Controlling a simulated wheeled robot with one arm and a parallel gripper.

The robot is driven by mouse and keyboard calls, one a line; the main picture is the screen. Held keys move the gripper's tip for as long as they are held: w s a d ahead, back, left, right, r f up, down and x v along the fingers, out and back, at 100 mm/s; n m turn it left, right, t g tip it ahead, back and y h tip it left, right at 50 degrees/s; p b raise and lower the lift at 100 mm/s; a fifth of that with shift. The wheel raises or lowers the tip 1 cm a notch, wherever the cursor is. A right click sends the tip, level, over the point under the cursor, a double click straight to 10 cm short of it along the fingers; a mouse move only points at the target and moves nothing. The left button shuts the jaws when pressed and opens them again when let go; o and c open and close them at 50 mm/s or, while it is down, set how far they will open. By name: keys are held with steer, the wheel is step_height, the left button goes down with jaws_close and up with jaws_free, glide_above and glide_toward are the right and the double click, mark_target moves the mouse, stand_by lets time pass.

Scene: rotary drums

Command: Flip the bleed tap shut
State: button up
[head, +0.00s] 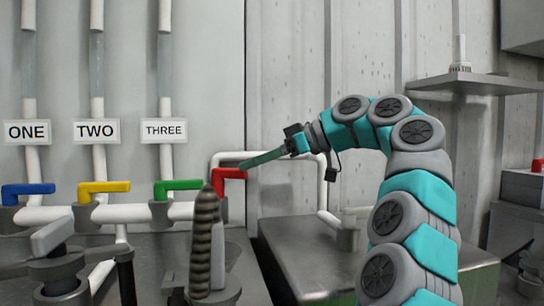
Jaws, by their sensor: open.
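A red-handled tap (229,174) stands at the right end of a row of taps on a white pipe. No label shows above it, so the picture alone does not name it the bleed tap. Its handle lies level, pointing right from its grey valve body. My gripper (247,164) reaches in from the right, with its long teal fingers sloping down to the left. The fingertips are at or very near the right end of the red handle; I cannot tell whether they touch it. The jaws are open, and the gap between them is hard to see from this side.
Blue (28,189), yellow (104,187) and green (178,185) handles lie level under signs ONE, TWO and THREE. A dark ribbed post (205,240) stands in front of the red tap's base. A white pipe (270,155) loops behind my gripper. A shelf (475,84) juts out at upper right.

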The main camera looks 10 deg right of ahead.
steer(key=shift+v, duration=2.1)
